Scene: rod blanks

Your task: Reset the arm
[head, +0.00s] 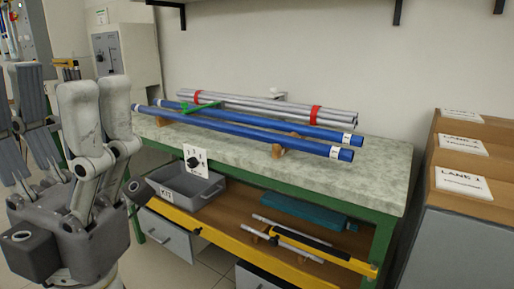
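My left gripper (55,80) stands large and close at the left edge of the head view, its fingers pointing up. The grey fingers on the left and the pale fingers on the right are spread apart, with nothing visible between them. It hides part of the floor and the left end of the workbench. My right gripper is not in view. Two blue rods (240,131) lie along the bench top, apart from the gripper. Behind them lies a bundle of grey rods (262,105) with red bands (315,115).
The green-framed workbench (385,163) has a lower shelf with a grey bin (188,187), a teal piece (304,211) and yellow-and-black bars. A cabinet with lane cards (462,183) stands at right. The bench's right front is clear.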

